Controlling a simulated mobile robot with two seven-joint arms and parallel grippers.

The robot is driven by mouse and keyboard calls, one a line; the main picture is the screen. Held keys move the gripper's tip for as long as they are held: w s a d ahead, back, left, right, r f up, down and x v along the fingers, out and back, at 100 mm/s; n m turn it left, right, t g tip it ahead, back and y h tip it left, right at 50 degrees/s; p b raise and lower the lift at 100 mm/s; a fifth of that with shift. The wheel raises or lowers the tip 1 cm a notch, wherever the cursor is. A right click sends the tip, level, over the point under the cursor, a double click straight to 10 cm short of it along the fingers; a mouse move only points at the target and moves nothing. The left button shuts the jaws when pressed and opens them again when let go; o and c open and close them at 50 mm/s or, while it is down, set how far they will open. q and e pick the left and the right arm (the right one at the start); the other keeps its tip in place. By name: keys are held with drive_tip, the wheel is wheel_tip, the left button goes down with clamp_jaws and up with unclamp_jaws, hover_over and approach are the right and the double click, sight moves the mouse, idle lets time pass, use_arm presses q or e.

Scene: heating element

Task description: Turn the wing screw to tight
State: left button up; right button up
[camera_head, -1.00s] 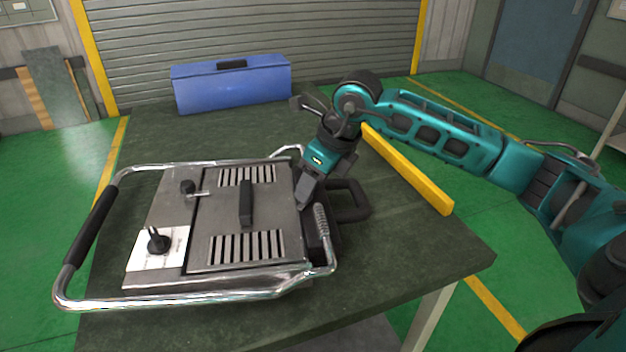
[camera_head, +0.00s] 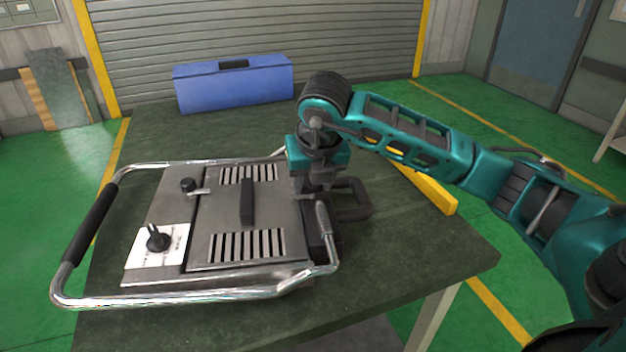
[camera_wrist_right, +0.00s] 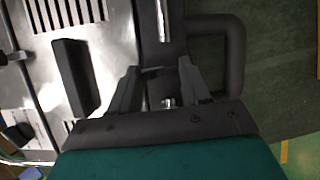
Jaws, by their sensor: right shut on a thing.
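The heating element (camera_head: 205,265) is a flat grey metal unit with vent slots, a central black handle and a chrome tube frame, lying on the table. My right gripper (camera_head: 313,192) points down at its right side, beside a black loop handle (camera_head: 352,203). In the right wrist view my right gripper (camera_wrist_right: 158,82) has a finger on each side of a narrow dark part of the unit, shut on the wing screw. Only a small shiny bit of the wing screw (camera_wrist_right: 169,102) shows between the fingers; its turn angle cannot be told. My left gripper is not in view.
A blue toolbox (camera_head: 235,83) stands at the back of the dark table (camera_head: 400,245). A yellow bar (camera_head: 430,188) lies along the table's right edge, partly behind my right arm. The chrome frame (camera_head: 180,298) rings the unit. The table's front right is clear.

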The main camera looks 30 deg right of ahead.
drive_tip(key=shift+m, duration=0.5)
drive_tip(key=o, duration=1.1)
drive_tip(key=shift+c, duration=0.2)
drive_tip(key=shift+r, duration=0.1)
use_arm(q)
drive_tip(key=p, duration=0.1)
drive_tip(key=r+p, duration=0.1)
drive_tip(key=p, duration=0.1)
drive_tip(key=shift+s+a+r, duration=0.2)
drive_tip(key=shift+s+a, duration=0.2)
use_arm(e)
drive_tip(key=v, duration=1.2)
drive_tip(key=shift+a+r, duration=0.3)
drive_tip(key=shift+r, duration=0.05)
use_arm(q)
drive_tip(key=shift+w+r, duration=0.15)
use_arm(e)
drive_tip(key=shift+s, duration=0.1)
